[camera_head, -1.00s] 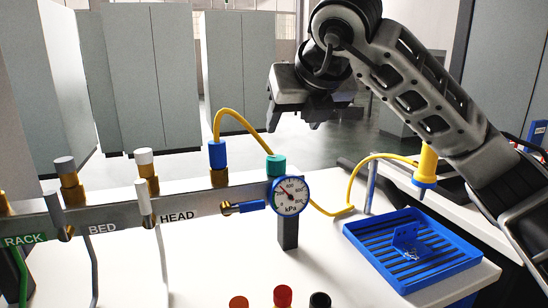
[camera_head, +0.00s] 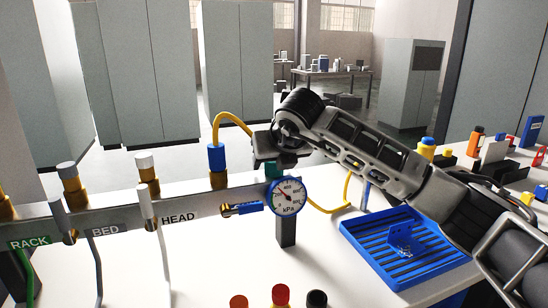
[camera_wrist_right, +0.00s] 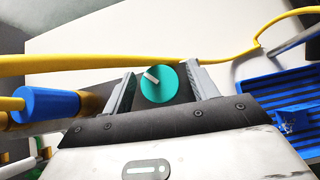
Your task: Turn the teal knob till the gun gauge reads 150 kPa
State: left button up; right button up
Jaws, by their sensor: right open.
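The teal knob (camera_wrist_right: 158,84) shows in the right wrist view, with a pale pointer mark on its round face. My right gripper (camera_wrist_right: 162,78) is open, with one finger on each side of the knob and small gaps visible. In the head view this gripper (camera_head: 272,167) is down at the knob (camera_head: 272,171), which it partly hides. The gun gauge (camera_head: 285,196) is a white dial with a blue rim, marked kPa, just below the knob. Its needle points to the upper left; the exact value is too small to read. My left gripper is not in view.
A metal manifold rail (camera_head: 120,217) with RACK, BED and HEAD valves runs left. A yellow hose (camera_head: 232,118) arches from a blue fitting (camera_head: 216,158) behind the knob. A blue slatted tray (camera_head: 372,246) lies at right. Coloured caps (camera_head: 280,295) stand in front.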

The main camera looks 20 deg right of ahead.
jog(key=c, duration=1)
jog(key=shift+f+n+y+b, duration=0.1)
jog(key=shift+n+y+b, duration=0.2)
jog(key=shift+n+b, duration=0.1)
